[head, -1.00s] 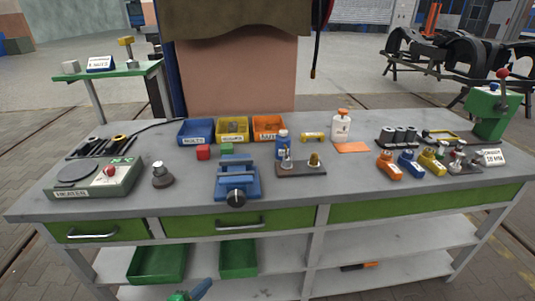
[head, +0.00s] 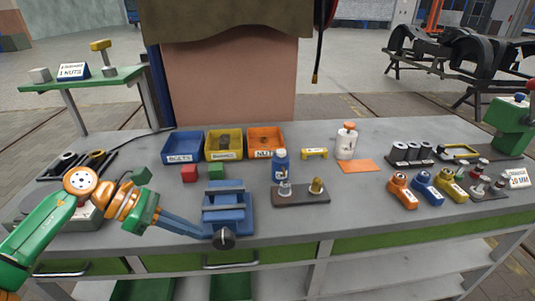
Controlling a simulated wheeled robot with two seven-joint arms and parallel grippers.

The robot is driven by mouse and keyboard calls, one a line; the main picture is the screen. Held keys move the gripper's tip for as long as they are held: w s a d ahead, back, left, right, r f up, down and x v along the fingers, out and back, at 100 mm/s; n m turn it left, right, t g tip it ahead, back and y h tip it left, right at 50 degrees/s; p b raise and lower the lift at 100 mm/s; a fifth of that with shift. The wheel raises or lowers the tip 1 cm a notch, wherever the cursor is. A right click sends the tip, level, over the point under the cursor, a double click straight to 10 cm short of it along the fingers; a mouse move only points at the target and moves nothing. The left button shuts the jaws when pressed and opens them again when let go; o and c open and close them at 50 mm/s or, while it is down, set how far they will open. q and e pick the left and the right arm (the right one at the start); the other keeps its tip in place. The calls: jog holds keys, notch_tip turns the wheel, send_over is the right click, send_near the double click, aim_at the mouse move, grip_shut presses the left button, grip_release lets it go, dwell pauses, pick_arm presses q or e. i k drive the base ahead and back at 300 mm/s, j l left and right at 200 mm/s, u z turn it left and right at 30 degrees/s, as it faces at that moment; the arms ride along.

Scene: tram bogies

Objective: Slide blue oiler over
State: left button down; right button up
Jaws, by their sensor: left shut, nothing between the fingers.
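A small blue oiler-like body (head: 424,186) with a pale round top and a label stands at the right of the bench, between a like orange one (head: 401,190) and a like yellow one (head: 451,186). A blue bottle (head: 281,166) stands mid-bench behind a dark stand; I cannot tell from its label what it holds. My left gripper (head: 206,232) reaches in from the left. Its blue fingers are together and empty, by the front left of the blue vise (head: 229,209); contact cannot be told. It is far from the blue oiler-like body. My right gripper is not in view.
The dark stand (head: 301,196) with two fittings lies right of the vise. Blue, yellow and orange bins (head: 265,142) stand behind. A white bottle (head: 347,142) and an orange pad (head: 358,166) lie further right. Bare bench (head: 345,212) is free left of the orange body.

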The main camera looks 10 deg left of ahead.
aim_at(280, 166)
jog(key=i, duration=0.95)
